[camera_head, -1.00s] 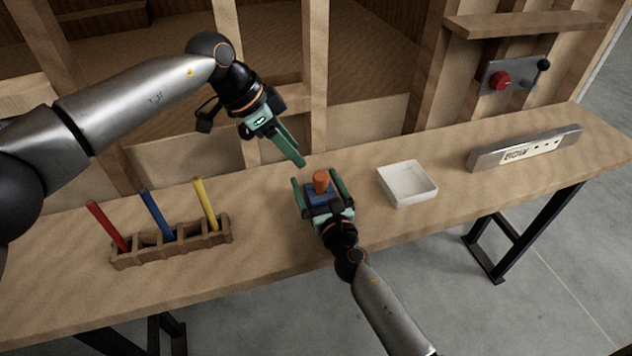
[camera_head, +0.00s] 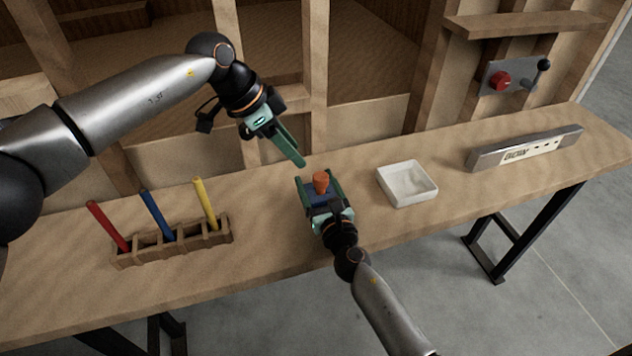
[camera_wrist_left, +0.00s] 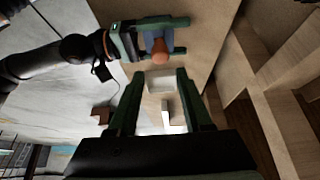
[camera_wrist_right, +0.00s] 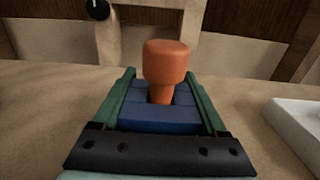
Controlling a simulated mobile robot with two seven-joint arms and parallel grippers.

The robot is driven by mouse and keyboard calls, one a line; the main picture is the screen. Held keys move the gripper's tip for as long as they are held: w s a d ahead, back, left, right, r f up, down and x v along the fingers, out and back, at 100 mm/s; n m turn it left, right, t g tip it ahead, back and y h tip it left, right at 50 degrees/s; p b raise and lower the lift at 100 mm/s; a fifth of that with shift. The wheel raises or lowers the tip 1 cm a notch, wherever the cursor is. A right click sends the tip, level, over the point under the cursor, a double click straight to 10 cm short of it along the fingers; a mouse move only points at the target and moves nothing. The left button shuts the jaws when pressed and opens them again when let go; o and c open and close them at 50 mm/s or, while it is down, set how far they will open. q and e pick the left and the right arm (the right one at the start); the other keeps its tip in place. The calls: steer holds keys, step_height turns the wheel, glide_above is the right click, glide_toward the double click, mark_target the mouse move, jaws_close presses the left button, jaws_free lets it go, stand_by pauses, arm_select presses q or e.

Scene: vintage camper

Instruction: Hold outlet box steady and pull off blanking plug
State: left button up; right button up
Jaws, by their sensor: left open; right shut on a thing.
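The blue outlet box (camera_wrist_right: 150,118) sits on the workbench between the fingers of my right gripper (camera_wrist_right: 152,100), which is shut on its sides. The orange blanking plug (camera_wrist_right: 166,68) stands upright in the box's top. In the head view the plug (camera_head: 321,182) rises above the box (camera_head: 320,198) and my right gripper (camera_head: 320,190). My left gripper (camera_head: 298,162) is above the bench, behind and left of the plug, apart from it. In the left wrist view its fingers (camera_wrist_left: 152,90) are open with nothing held, and the plug (camera_wrist_left: 161,52) shows beyond them.
A white square tray (camera_head: 408,186) stands right of the box. A wooden rack (camera_head: 172,243) with red, blue and yellow sticks is at the left. A grey metal bar (camera_head: 526,148) lies at the right. Wall studs rise behind the bench.

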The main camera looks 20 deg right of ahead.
mark_target(315, 184)
steer(key=shift+c, duration=0.7)
arm_select(q)
steer(key=shift+o, duration=1.3)
steer(key=shift+f, duration=0.1)
arm_select(e)
steer(key=shift+c, duration=0.2)
arm_select(q)
steer(key=f+m, duration=0.1)
steer(key=m, duration=0.2)
steer(key=s+f+m, duration=0.1)
steer(key=m, duration=0.2)
steer(key=s+f+m, duration=0.1)
steer(key=m, duration=0.1)
steer(key=shift+f+m, duration=0.35)
steer(key=shift+m, duration=0.05)
steer(key=shift+w+d+f+m+t+h, duration=0.25)
steer(key=shift+d+f+m+t, duration=0.6)
steer(key=shift+m, duration=2.7)
steer(key=shift+w+d+f+m+t+h, duration=0.15)
steer(key=shift+d+f+m+t, duration=0.75)
steer(key=shift+m, duration=2.6)
steer(key=shift+w+d+f+m+t+h, duration=0.3)
steer(key=shift+f+m, duration=1)
steer(key=shift+m, duration=2.25)
steer(key=shift+s, duration=0.15)
steer(key=shift+c, duration=0.3)
